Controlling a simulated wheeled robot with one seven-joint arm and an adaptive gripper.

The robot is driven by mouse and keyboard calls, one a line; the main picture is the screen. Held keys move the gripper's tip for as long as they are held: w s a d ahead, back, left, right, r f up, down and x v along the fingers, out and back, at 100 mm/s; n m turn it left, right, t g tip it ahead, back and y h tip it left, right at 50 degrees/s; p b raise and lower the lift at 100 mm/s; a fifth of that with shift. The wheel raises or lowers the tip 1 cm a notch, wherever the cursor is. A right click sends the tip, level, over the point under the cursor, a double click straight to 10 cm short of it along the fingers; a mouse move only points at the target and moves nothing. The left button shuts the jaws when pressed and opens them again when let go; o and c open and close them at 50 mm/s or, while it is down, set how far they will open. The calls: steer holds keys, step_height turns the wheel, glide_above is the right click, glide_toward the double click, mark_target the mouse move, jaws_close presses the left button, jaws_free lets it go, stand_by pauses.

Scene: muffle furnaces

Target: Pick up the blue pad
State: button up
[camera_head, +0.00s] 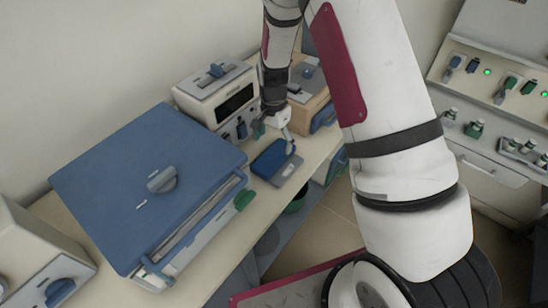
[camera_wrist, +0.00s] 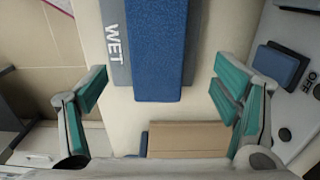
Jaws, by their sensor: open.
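The blue pad (camera_head: 270,157) lies on a grey plate (camera_head: 285,174) on the cream bench, between the large blue-topped furnace and the smaller devices. In the wrist view the blue pad (camera_wrist: 158,50) runs up out of the top edge, and the grey plate (camera_wrist: 117,70) beside it reads "WET". My gripper (camera_head: 275,138) is above the bench at the pad. In the wrist view my gripper (camera_wrist: 158,84) is open, its teal-padded fingers spread wide to either side of the pad's near end, with nothing between them held. The pad's far end is out of the wrist view.
The blue-topped furnace (camera_head: 150,180) stands left of the pad. A white device (camera_head: 214,90) and a tan device (camera_head: 318,100) stand behind it. A tan block (camera_wrist: 188,139) shows low in the wrist view. The bench edge drops to the floor on the right.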

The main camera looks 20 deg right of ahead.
mark_target(274, 155)
steer(key=shift+s+f+p, duration=0.15)
steer(key=shift+f+p, duration=0.2)
steer(key=shift+f, duration=1.05)
steer(key=shift+s+f+p, duration=0.1)
steer(key=shift+f+p, duration=0.2)
steer(key=shift+f, duration=1.1)
steer(key=c, duration=1)
